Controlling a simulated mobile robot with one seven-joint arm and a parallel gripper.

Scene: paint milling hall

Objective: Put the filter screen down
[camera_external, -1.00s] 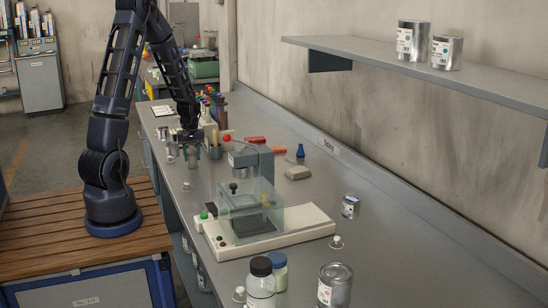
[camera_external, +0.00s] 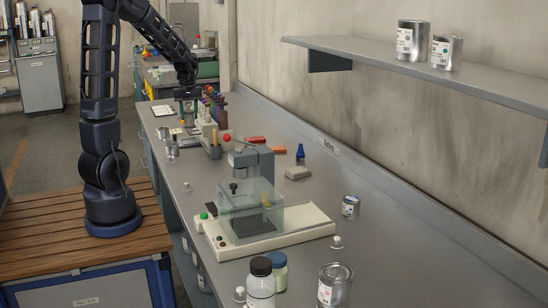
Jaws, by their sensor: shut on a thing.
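My gripper (camera_external: 187,97) is at the far part of the long grey bench (camera_external: 300,246), beside the colored bottles and above the bench top. It is shut on a small, pale, upright piece (camera_external: 188,112) below its fingers. I take this piece to be the filter screen, though it is too small and far off to make out its mesh. The fingertips and the top of the piece are hard to tell apart. I cannot tell whether its lower edge touches anything.
A rack of colored bottles (camera_external: 216,108) stands just right of my gripper. Metal cups (camera_external: 171,149) stand nearer on the bench. A machine with a clear guard (camera_external: 250,208) fills the middle. Cans and jars (camera_external: 261,283) stand at the front. A wall shelf (camera_external: 400,70) hangs at right.

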